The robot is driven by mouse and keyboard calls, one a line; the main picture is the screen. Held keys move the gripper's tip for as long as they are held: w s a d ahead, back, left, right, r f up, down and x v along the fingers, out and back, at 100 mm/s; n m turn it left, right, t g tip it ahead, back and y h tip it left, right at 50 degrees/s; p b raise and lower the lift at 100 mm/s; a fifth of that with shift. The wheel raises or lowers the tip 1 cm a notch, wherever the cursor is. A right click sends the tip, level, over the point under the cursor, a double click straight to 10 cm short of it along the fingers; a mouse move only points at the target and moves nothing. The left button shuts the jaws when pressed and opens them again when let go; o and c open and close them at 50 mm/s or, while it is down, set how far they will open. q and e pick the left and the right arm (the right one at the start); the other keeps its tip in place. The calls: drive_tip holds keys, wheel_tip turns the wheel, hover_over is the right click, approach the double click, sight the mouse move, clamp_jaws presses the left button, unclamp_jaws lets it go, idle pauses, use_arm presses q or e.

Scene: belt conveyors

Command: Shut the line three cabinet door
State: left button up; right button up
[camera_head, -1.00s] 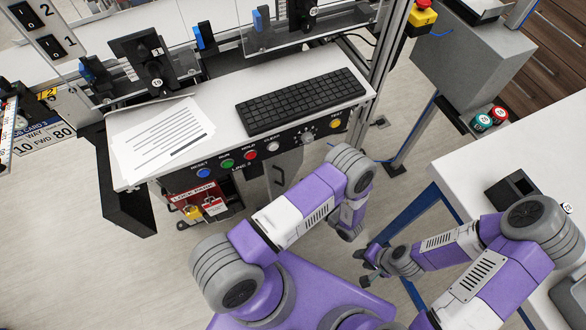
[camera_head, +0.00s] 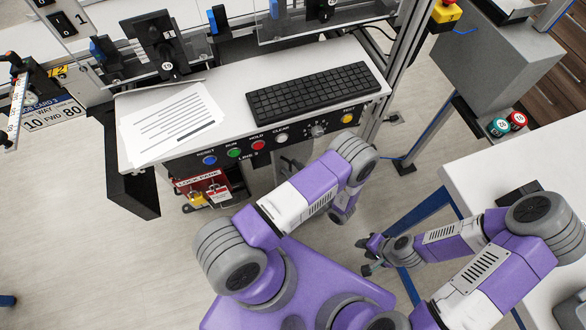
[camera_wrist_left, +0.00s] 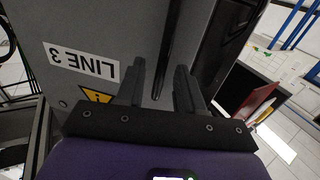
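The line three cabinet door (camera_wrist_left: 110,25) is a grey panel in the left wrist view, with an upside-down "LINE 3" label (camera_wrist_left: 80,63) and a yellow warning triangle. My left gripper (camera_wrist_left: 158,78) is open in front of it. A dark upright bar (camera_wrist_left: 172,45), seemingly the handle, shows between its fingers; contact cannot be told. In the head view my own forearm hides the left gripper, and the door is mostly hidden under the "LINE 3" control panel (camera_head: 300,143). My right gripper (camera_head: 364,256) is open and empty, right of my base.
A desk with a keyboard (camera_head: 315,93) and papers (camera_head: 170,125) stands above the cabinet. A red lock station (camera_head: 205,188) hangs left of it. A white table (camera_head: 480,165) stands at the right, near my right arm. The floor at the left is clear.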

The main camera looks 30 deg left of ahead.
use_arm(q)
clamp_jaws()
idle(1.4)
